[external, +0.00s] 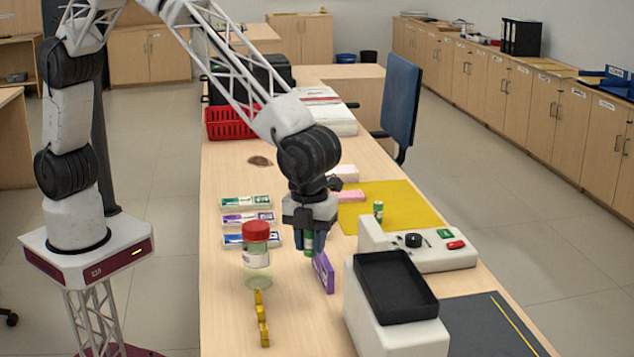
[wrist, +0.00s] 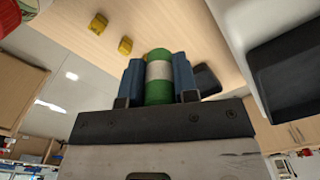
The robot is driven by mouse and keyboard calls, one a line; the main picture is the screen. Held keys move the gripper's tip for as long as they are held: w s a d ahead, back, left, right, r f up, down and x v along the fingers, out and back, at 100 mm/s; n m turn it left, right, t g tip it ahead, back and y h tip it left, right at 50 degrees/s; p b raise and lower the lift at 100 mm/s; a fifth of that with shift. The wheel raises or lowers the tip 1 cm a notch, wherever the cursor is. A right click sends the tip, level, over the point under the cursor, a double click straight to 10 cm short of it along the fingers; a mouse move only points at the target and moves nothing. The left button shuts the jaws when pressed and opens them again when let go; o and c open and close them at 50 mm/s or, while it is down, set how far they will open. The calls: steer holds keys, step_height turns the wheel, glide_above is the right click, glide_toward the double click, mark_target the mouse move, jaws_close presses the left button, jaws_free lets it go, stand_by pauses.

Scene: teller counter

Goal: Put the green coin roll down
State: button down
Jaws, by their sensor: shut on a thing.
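My gripper (external: 309,240) is shut on a green coin roll (wrist: 158,78), which has a white band around its middle. In the wrist view the roll sits between the two blue fingers. In the external view only part of the held roll (external: 309,244) shows between the fingers, above the wooden counter (external: 225,317). I cannot tell whether its lower end touches the counter. A second, similar green roll (external: 378,210) stands upright on the yellow mat (external: 408,205), to the right of my gripper.
A purple block (external: 324,272) stands tilted close beside my gripper. A jar with a red lid (external: 256,231) stands to the left, and several yellow pieces (external: 263,334) lie in front. A white machine (external: 430,257) and a black tray (external: 396,287) fill the right. Banknote bundles (external: 248,219) lie behind the jar.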

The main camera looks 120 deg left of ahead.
steer(key=s+a+n, duration=0.1)
steer(key=s+a, duration=0.2)
steer(key=a, duration=1.2)
steer(key=s+a+n, duration=0.1)
steer(key=s+a, duration=0.7)
steer(key=a, duration=0.5)
steer(key=s+a+n, duration=0.1)
steer(key=s+a, duration=0.7)
steer(key=a, duration=0.4)
steer(key=s+a+n, duration=0.2)
steer(key=s+a, duration=0.6)
steer(key=a, duration=0.5)
steer(key=shift+m, duration=0.3)
steer(key=f, duration=1)
steer(key=shift+w+d+f, duration=0.1)
steer(key=shift+w+d, duration=0.1)
steer(key=shift+d, duration=0.05)
steer(key=w+a, duration=0.3)
steer(key=w+a+f, duration=0.1)
steer(key=w+a, duration=0.6)
steer(key=w, duration=0.1)
steer(key=shift+a+f, duration=0.15)
steer(key=shift+a, duration=0.1)
